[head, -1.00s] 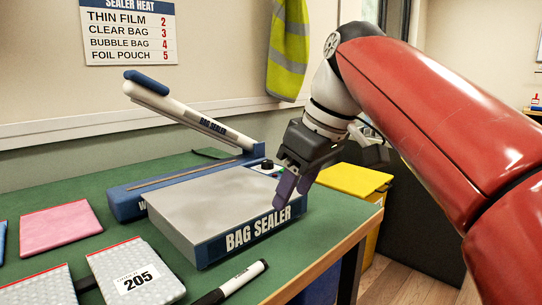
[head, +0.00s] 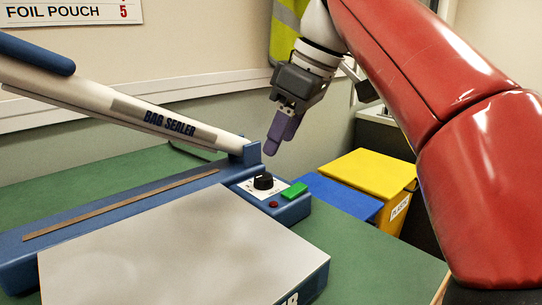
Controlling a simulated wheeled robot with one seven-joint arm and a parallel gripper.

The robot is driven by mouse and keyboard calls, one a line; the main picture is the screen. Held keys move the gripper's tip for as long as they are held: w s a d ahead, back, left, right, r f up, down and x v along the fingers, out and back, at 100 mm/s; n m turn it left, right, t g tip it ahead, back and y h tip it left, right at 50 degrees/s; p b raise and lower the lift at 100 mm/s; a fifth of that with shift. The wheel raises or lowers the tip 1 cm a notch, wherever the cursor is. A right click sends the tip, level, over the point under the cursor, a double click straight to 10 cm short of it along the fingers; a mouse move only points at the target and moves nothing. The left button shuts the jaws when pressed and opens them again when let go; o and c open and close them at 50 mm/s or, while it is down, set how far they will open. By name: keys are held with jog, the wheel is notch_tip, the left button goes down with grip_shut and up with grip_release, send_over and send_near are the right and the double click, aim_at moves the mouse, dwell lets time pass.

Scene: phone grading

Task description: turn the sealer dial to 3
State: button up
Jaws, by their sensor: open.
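The bag sealer (head: 120,215) stands on the green table with its white arm raised. Its black dial (head: 263,181) sits on a white scale plate at the right rear corner. The dial's pointer and numbers are too small to read. A green button (head: 294,190) and a small red light (head: 273,204) are beside the dial. My gripper (head: 277,149) hangs above and a little to the right of the dial, fingers pointing down. It is open and empty, apart from the dial. The finger gap is hard to see from this side.
A yellow bin (head: 372,172) and a blue bin (head: 338,194) stand beyond the table's right edge. The raised sealer arm (head: 130,108) is left of my gripper. A sign (head: 75,12) and a yellow vest (head: 285,35) hang on the wall. Bare green table (head: 375,250) shows at right.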

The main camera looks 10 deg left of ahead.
aim_at(264, 176)
jog(key=b+x, duration=0.2)
jog(key=x, duration=0.5)
jog(key=shift+s+f, duration=0.15)
jog(key=shift+f, duration=0.1)
jog(key=c, duration=0.9)
